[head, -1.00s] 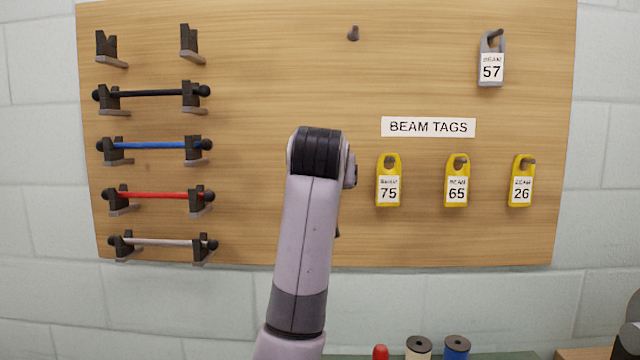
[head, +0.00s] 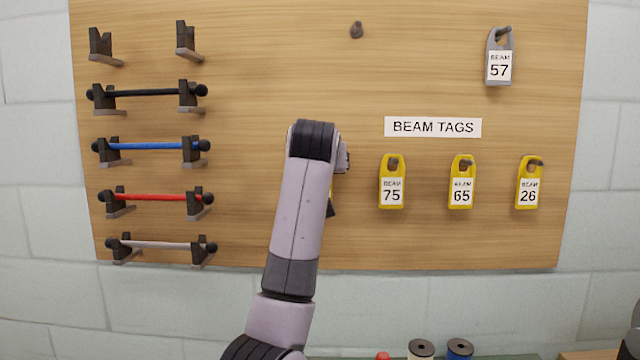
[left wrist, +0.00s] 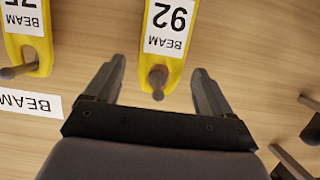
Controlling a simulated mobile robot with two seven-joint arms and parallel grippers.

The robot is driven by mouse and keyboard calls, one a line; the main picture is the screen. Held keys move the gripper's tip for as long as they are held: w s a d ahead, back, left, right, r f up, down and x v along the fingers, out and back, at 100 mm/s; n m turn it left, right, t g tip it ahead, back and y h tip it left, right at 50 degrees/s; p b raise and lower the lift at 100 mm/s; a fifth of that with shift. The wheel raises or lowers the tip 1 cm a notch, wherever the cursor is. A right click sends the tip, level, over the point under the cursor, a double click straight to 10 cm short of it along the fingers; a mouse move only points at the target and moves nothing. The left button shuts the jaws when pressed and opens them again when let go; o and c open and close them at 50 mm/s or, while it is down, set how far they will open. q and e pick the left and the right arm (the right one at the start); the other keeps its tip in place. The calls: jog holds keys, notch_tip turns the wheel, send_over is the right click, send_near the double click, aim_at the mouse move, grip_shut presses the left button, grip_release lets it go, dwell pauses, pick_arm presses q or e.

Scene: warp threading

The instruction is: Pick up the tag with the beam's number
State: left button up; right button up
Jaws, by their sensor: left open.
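My left gripper (left wrist: 158,72) is open, its two fingers spread to either side of the peg end of a yellow tag (left wrist: 172,58). In the head view my arm hides most of this tag and the gripper's fingers. To its right hang yellow tags 75 (head: 391,183), 65 (head: 461,183) and 26 (head: 528,184). A grey tag 57 (head: 499,58) hangs on a peg at the upper right. My right gripper is not in view.
A BEAM TAGS label (head: 433,127) is above the yellow tags. A bare peg (head: 356,30) is at the top. Brackets on the left hold black (head: 145,93), blue (head: 148,146), red (head: 150,197) and white (head: 155,245) beams; the top pair is empty.

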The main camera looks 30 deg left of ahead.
pick_arm(q)
jog(key=c, duration=1.1)
jog(key=shift+r, duration=0.1)
